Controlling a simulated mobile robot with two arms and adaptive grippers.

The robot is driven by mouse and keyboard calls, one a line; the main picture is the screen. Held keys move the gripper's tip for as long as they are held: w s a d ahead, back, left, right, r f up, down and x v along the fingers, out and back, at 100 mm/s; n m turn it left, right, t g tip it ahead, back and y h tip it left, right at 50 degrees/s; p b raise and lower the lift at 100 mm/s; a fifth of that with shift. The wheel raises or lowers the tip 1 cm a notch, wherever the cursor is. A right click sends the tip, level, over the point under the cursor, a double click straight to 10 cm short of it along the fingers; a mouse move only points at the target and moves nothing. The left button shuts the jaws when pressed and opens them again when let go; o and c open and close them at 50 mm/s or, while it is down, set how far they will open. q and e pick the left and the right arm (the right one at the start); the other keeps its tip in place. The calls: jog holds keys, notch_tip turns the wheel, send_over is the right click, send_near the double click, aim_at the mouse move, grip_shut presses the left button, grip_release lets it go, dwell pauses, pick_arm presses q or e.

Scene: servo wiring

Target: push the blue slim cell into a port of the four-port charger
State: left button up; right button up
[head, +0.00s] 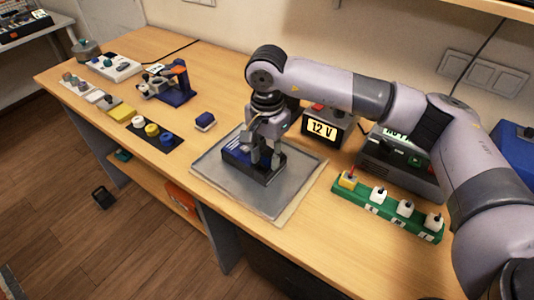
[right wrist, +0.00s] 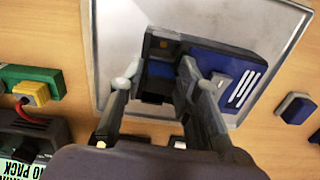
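My right gripper (head: 265,158) points down over a dark blue and black box (head: 238,160) on a grey metal plate. In the right wrist view, the right gripper's fingers (right wrist: 159,74) stand apart, one on each side of a blue piece (right wrist: 160,69) at the box's dark recess. Whether they press on it is unclear. The box (right wrist: 240,60) has white stripes on its blue top. I cannot tell for certain whether the box is the charger or the piece the slim cell. A separate small blue block (head: 205,120) lies left of the plate. My left gripper is out of view.
A green strip (head: 388,209) with one yellow and several white plugs lies right of the plate (head: 215,178). Behind are a "12 V" unit (head: 322,129) and a "NO PACK" unit (head: 385,155). A dark tray (head: 140,128) with round pieces is at left.

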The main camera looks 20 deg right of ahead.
aim_at(267, 153)
jog(key=shift+o, duration=1.2)
jog(key=shift+r, duration=0.15)
notch_tip(267, 153, up, 12)
